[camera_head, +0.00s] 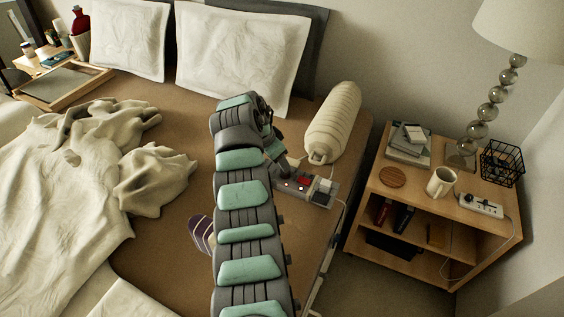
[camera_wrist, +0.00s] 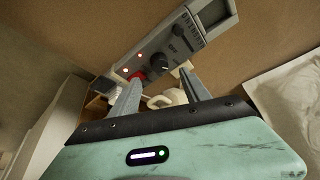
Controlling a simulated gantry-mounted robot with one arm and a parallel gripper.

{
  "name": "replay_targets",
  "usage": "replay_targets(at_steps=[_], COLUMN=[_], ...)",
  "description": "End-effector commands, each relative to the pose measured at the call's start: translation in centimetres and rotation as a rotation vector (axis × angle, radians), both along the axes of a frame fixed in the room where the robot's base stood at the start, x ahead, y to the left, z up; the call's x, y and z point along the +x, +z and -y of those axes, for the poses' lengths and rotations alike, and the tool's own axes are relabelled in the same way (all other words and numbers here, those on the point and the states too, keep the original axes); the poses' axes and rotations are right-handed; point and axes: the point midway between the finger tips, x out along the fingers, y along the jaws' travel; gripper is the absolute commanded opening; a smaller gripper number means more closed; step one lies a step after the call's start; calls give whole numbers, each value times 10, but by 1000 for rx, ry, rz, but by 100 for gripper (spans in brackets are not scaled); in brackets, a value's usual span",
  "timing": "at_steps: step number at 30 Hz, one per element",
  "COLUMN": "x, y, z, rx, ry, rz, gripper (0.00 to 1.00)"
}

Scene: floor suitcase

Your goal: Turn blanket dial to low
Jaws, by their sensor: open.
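A grey blanket control box (camera_head: 307,187) lies on the right side of the bed, beside a rolled cream bolster. In the wrist view the box (camera_wrist: 180,42) runs diagonally across the top, with small lit red lights, a red switch (camera_wrist: 138,75) and printed labels, one appearing to read OFF. A round black dial (camera_wrist: 158,74) shows between my fingertips; a second dark knob (camera_wrist: 187,33) sits higher up. My gripper (camera_wrist: 159,78) is open, its fingers on either side of the dial. I cannot tell whether they touch it. In the head view my arm partly hides the gripper.
A nightstand (camera_head: 408,207) with a mug (camera_head: 441,182), books and a power strip (camera_head: 480,205) is to the right. A crumpled blanket (camera_head: 65,190) covers the left of the bed. A striped item (camera_head: 201,235) lies beside my arm.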

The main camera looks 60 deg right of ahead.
Motion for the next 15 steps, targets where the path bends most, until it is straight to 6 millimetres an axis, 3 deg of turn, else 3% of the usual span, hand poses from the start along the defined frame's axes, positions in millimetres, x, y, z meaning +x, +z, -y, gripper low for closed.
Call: replay_targets(at_steps=[1, 6, 15], x=[2, 3, 3], y=[12, 27, 30], z=[-3, -11, -12], rx=[-5, 0, 0], ry=[3, 0, 0], rz=[3, -1, -1], gripper=[55, 55, 55])
